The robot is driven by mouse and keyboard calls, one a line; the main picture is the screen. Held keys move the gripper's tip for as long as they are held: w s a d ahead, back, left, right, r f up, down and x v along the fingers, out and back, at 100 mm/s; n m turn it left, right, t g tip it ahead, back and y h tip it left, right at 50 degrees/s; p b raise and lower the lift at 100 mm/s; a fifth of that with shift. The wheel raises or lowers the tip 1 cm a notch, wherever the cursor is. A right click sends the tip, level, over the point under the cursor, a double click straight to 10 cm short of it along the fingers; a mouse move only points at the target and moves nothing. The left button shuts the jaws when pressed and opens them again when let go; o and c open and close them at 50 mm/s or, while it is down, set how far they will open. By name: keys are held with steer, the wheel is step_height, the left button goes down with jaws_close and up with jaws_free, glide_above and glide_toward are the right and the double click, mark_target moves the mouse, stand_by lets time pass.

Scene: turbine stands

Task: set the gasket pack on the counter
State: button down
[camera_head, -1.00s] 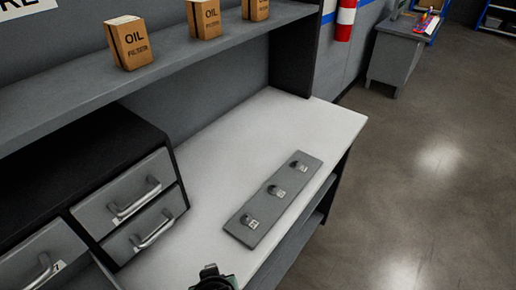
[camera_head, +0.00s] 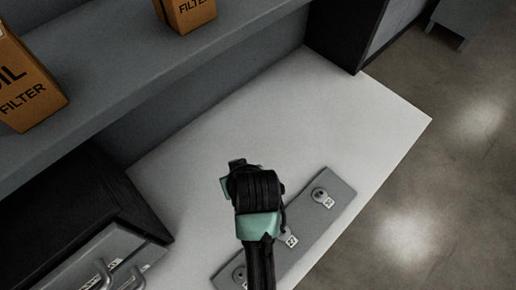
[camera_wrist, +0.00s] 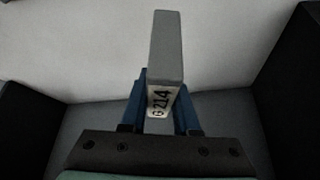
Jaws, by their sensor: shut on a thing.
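A grey box-shaped pack with a white label reading "G 214" (camera_wrist: 166,48) is between the blue fingers of my gripper (camera_wrist: 162,95) in the wrist view. I take it to be the gasket pack; the fingers are shut on it. In the head view my arm's black and green end (camera_head: 255,205) hangs over the counter (camera_head: 290,110), and it hides the fingers and the pack. The counter is a white top, and its pale surface also shows beyond the pack in the wrist view (camera_wrist: 235,45). I cannot tell the pack's height above it.
A grey plate (camera_head: 300,240) with labelled knobs lies along the counter's front, partly behind my arm. A drawer unit (camera_head: 80,225) stands at the left. A shelf (camera_head: 130,90) with oil filter boxes (camera_head: 25,85) runs above the back. The counter's far right part is bare.

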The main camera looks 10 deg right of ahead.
step_height(320, 180, down, 4)
steer(key=shift+w+f, duration=0.1)
steer(key=shift+f+p, duration=0.35)
steer(key=shift+f, duration=1.6)
steer(key=c, duration=0.7)
jaws_free()
steer(key=shift+f, duration=0.15)
steer(key=shift+o, duration=0.2)
steer(key=shift+r, duration=0.2)
steer(key=v, duration=1.2)
